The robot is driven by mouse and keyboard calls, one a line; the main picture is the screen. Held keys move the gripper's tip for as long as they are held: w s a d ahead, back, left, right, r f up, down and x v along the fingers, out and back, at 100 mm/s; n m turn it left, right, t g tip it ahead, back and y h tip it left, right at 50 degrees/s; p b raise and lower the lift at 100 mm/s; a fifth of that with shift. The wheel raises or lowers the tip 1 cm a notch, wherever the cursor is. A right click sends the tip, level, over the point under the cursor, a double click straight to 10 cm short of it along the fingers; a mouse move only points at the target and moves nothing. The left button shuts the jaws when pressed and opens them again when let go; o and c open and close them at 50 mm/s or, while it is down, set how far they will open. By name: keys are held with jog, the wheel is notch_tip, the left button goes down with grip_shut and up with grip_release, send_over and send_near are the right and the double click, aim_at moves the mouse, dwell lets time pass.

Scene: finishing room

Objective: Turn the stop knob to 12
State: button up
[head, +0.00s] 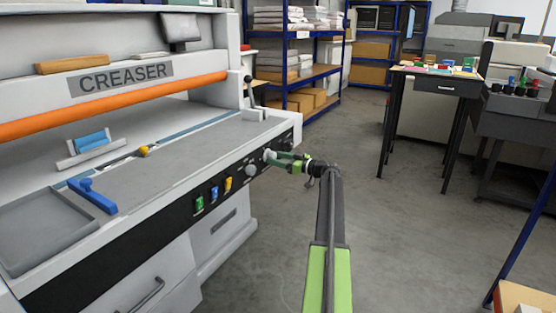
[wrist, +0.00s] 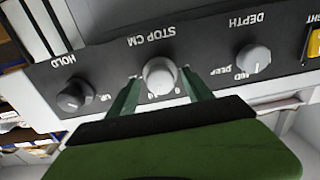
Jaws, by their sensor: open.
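The stop knob (wrist: 160,76) is a light grey round knob under the "STOP CM" label, which reads upside down in the wrist view. Its pointer and the scale around it are too small or hidden to read. My gripper (wrist: 160,84) is open, with one green finger on each side of the knob; I cannot tell whether either touches it. In the head view my gripper (head: 280,158) reaches the front panel of the creaser (head: 165,180) from the right, and the pale stop knob (head: 268,155) shows at its fingertips.
The grey depth knob (wrist: 253,60) and the dark hold knob (wrist: 74,95) flank the stop knob. Green (head: 199,203), blue (head: 214,193) and yellow (head: 228,184) switches sit further along the panel. A small black table (head: 447,86) stands at the back right. The floor between is clear.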

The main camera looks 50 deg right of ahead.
jog(key=shift+c, duration=0.5)
grip_shut()
jog(key=shift+m, duration=0.4)
jog(key=m, duration=0.4)
jog(key=shift+m, duration=0.4)
jog(key=m, duration=0.6)
jog(key=shift+a, duration=0.15)
jog(key=shift+o, duration=0.5)
grip_release()
